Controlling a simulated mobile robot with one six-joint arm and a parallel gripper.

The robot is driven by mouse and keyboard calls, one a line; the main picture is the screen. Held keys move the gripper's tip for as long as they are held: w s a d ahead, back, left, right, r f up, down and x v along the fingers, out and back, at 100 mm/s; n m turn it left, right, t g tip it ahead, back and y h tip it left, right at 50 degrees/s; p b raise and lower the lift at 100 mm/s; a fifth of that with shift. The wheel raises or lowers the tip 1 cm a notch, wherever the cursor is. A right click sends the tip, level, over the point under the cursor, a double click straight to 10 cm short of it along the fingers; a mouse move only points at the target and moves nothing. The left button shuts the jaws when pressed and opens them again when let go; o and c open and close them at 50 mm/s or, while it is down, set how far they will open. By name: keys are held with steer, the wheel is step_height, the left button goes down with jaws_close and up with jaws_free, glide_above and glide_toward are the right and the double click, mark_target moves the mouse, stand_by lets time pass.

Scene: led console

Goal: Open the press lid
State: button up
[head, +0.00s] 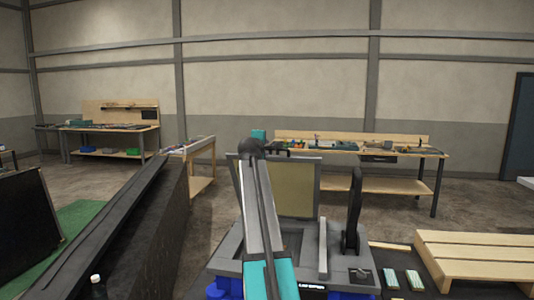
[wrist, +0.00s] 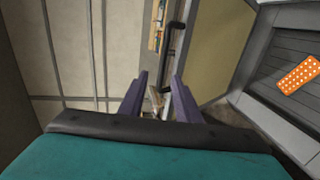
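The press (head: 228,245) is a grey box-like unit in front of me in the head view. Its lid (head: 298,188), a beige panel in a grey frame, stands raised at the back, partly hidden by my arm. In the wrist view the lid (wrist: 216,40) is beside the dark slatted bed (wrist: 290,55). A black bar handle (wrist: 170,60) shows along the lid's outer edge. My gripper (wrist: 160,76) is open, its two purple fingers apart, with the lower handle area between them in the picture. I cannot tell whether they touch. In the head view the fingers are not clear.
An orange perforated board (wrist: 298,74) lies on the press bed. A black upright lever (head: 353,215) stands at the press's right. A wooden pallet (head: 475,250) is at right, a dark conveyor-like unit (head: 130,220) at left. Workbenches (head: 350,147) line the back wall.

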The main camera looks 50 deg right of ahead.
steer(key=shift+b+v, duration=0.3)
steer(key=shift+v, duration=1.05)
